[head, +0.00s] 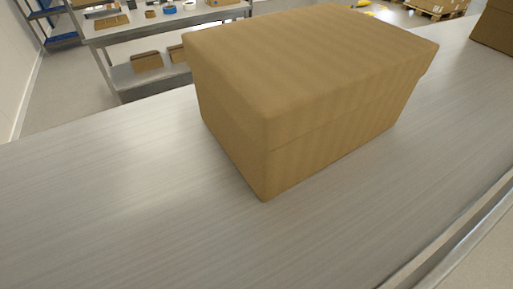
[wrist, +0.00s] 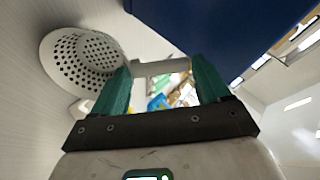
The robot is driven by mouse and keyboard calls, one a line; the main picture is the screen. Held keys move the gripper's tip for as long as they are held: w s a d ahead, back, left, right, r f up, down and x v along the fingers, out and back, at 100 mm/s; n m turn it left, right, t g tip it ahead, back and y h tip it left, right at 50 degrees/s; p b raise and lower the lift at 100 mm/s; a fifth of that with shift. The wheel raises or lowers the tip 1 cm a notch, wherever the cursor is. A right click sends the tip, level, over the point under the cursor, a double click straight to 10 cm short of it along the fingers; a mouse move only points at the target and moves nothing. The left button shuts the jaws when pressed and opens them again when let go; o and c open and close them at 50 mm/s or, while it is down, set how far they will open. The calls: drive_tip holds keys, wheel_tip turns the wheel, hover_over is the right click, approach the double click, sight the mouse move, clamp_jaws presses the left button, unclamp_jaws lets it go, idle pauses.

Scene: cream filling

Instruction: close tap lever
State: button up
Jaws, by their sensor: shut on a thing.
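My gripper (wrist: 161,66) shows in the wrist view with its two green fingers apart. A pale bar (wrist: 158,69) spans between the fingertips, and the fingers are shut on it. The bar may be the tap lever; its full shape is hidden. A white perforated round part (wrist: 88,57), like a strainer or funnel, sits just left of the left finger. No tap and no gripper show in the head view.
A large dark blue body (wrist: 215,30) is close by at the upper right of the wrist view. In the head view a closed cardboard box (head: 310,95) stands on a grey metal table (head: 110,210). Shelving (head: 165,30) stands behind. The table's left part is clear.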

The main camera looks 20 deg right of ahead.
drive_tip(key=o, duration=1.5)
